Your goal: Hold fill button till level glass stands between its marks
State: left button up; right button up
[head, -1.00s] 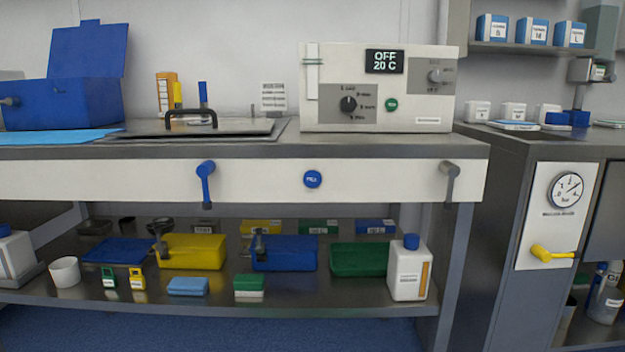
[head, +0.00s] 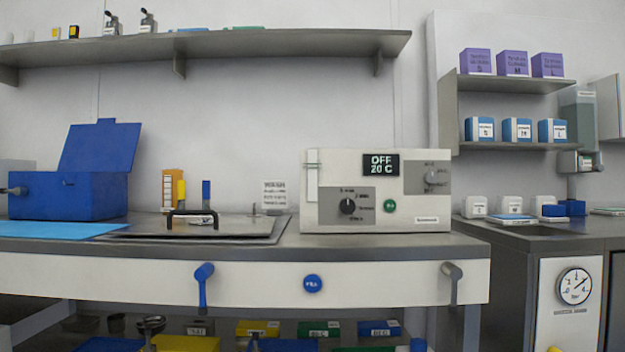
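A round blue button (head: 313,284) with white lettering, probably the fill button, is on the white front panel (head: 110,280) of the bench. A narrow pale upright strip (head: 312,198) on the left of the control box (head: 340,215) may be the level glass. A thin crosswise mark shows near its top; I cannot make out a liquid level. The box display (head: 381,164) reads OFF 20 C. Neither gripper is in view, and nothing touches the button.
A blue lever (head: 204,283) and a grey lever (head: 453,281) flank the button. A metal lid (head: 240,225) with a black handle lies left of the box. An open blue case (head: 70,195) stands further left. A shelf (head: 230,48) hangs above.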

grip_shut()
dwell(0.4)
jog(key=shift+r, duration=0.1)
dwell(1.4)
